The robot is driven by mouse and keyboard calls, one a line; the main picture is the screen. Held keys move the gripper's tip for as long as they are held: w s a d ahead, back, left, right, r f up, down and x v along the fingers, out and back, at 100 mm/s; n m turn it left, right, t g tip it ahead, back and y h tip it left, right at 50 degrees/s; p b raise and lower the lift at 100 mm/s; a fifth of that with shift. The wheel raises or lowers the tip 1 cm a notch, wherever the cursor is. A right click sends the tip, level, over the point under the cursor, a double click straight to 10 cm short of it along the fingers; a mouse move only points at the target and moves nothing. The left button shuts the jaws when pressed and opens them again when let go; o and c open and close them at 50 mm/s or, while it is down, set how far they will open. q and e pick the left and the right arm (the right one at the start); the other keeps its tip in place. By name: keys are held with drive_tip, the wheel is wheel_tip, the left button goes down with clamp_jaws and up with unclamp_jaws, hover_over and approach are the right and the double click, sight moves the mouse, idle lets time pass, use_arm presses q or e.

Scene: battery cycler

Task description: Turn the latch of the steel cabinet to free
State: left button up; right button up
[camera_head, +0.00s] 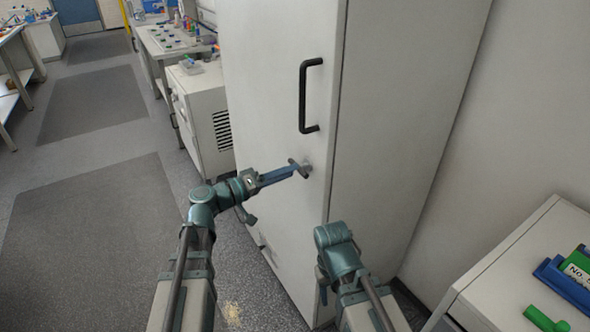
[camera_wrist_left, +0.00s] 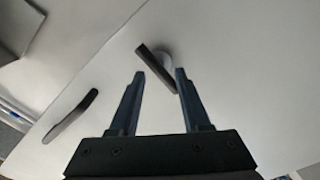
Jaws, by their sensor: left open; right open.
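The steel cabinet (camera_head: 280,75) is tall, pale and closed, with a dark vertical handle (camera_head: 309,95). Below the handle is the latch (camera_head: 301,169), a small dark grey bar on a round base. My left gripper (camera_head: 292,172) is open at the latch. In the left wrist view the latch (camera_wrist_left: 155,66) slants across the gap between the open fingertips (camera_wrist_left: 159,76). Its lower end lies near the right finger; I cannot tell whether they touch. My right gripper (camera_head: 323,290) is low before the cabinet, mostly hidden behind its own wrist, away from the latch.
A white cabinet (camera_head: 510,262) at the right carries a blue tray (camera_head: 566,286) and a green item (camera_head: 546,319). A vented white unit (camera_head: 203,115) and a workbench stand left of the steel cabinet. The floor with dark mats (camera_head: 90,230) is clear at the left.

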use_arm(q)
drive_tip(key=shift+x, duration=1.45)
